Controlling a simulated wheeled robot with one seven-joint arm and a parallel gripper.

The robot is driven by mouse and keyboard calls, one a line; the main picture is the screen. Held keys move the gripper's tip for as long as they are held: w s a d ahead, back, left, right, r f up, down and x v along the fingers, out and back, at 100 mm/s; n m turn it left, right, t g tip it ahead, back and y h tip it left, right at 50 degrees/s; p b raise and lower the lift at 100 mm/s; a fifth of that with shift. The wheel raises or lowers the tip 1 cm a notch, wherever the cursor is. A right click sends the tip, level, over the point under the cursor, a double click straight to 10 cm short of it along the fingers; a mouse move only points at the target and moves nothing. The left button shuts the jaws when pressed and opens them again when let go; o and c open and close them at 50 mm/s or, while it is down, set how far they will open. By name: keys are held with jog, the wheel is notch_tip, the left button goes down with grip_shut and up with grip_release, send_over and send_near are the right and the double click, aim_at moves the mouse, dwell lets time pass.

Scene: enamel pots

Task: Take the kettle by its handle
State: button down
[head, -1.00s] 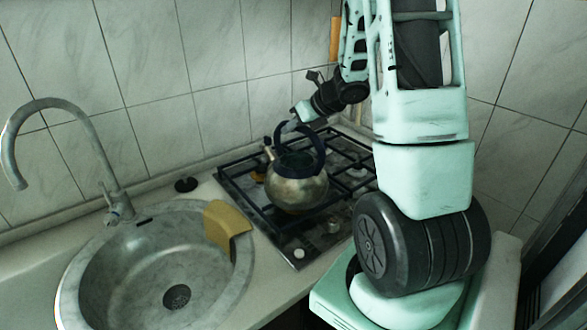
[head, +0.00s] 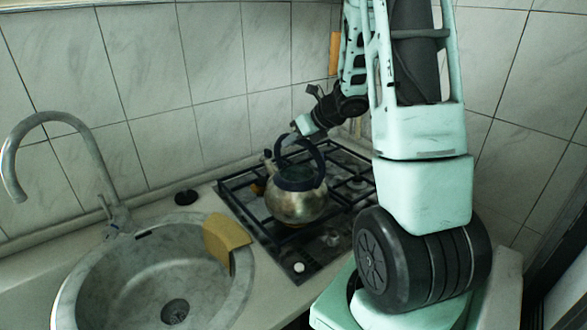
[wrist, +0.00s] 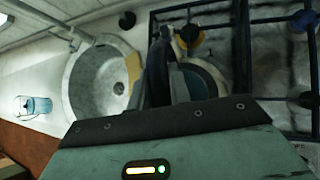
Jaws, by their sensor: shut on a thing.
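The metal kettle (head: 297,206) stands on the gas stove, with a dark blue band at its top and a spout toward the back left. Its dark handle (head: 320,160) arches over the lid. My gripper (head: 291,139) comes from the back right and is shut on the upper left part of the handle. In the wrist view, the handle (wrist: 157,62) shows as a dark upright shape at the fingers (wrist: 165,85), with part of the kettle (wrist: 208,75) behind them. The exact finger contact is partly hidden.
The stove (head: 235,185) has raised black grates around the kettle. A round sink (head: 120,285) with a tall faucet (head: 52,118) lies to the left, a yellow cloth (head: 226,238) over its rim. A small black disc (head: 186,197) lies near the tiled wall.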

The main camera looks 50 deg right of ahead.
jog(key=shift+w+r, duration=0.1)
jog(key=shift+r, duration=0.2)
